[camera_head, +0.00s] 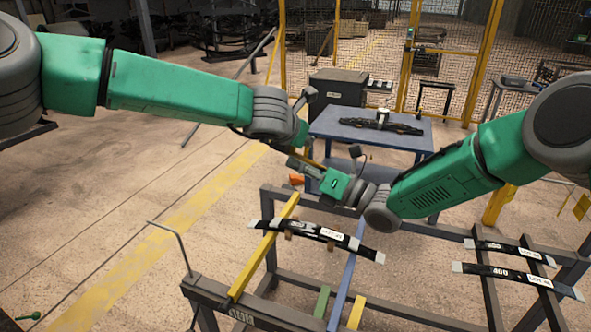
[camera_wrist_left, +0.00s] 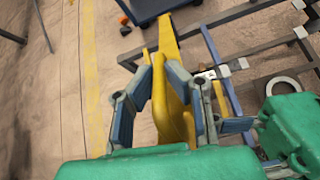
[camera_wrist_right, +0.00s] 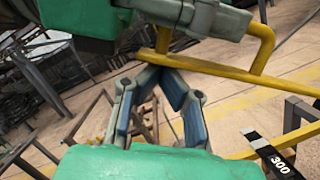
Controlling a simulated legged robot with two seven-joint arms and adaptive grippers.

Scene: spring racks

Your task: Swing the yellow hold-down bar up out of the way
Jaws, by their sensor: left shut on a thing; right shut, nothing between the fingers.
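The yellow hold-down bar shows as a raised bar with a looped handle in the right wrist view (camera_wrist_right: 220,70). In the left wrist view, yellow metal (camera_wrist_left: 160,105) lies between the fingers of my left gripper (camera_wrist_left: 166,68), which is shut on it. In the head view this gripper is mostly hidden behind my own arm parts. My right gripper (camera_head: 294,162) is shut and empty, close to the left one; its fingertips meet below the bar in the right wrist view (camera_wrist_right: 160,73). A lower yellow beam (camera_head: 266,247) crosses a black leaf spring (camera_head: 328,236) on the rack.
The grey rack (camera_head: 285,316) carries a blue beam (camera_head: 346,275) and further black springs (camera_head: 505,272) at right. A bent rod (camera_head: 172,240) rises at its left corner. Behind stands a blue table (camera_head: 340,130) with a dark part on it.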

